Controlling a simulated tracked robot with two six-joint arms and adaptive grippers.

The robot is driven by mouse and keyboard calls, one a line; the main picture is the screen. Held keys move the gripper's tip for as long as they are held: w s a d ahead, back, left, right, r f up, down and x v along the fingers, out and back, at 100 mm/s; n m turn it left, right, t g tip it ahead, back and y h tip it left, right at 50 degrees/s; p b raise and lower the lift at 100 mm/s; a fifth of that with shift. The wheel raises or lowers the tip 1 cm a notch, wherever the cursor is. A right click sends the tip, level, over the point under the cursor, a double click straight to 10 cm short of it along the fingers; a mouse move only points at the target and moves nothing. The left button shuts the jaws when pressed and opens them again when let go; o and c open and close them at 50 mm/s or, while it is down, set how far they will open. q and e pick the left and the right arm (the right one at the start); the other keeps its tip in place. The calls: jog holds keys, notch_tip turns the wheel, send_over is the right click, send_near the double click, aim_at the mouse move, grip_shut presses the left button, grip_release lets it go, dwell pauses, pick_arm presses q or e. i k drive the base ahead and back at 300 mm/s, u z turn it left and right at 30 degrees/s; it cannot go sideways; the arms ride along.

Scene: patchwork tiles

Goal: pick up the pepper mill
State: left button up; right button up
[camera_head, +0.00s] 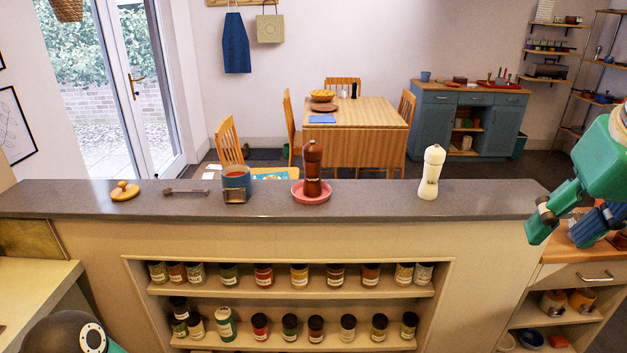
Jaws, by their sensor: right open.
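A dark brown pepper mill (312,168) stands upright on a pink saucer (311,198) on the grey counter ledge (380,200). A white mill of similar shape (431,172) stands upright to its right on the same ledge. My right gripper (568,226), green with dark parts, is open and empty at the right edge of the head view. It is apart from both mills, well to the right of the white one. My left gripper is not in view; only a dark rounded part of mine shows at the bottom left.
Left of the saucer on the ledge are a blue cup (236,177), a small box (235,197), a metal utensil (186,192) and a yellow wooden item (125,191). Spice jars fill the shelves (290,290) below. The ledge between the two mills is clear.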

aim_at(312, 187)
jog(key=z, duration=0.1)
jog(key=i, duration=1.05)
jog(key=u, duration=1.1)
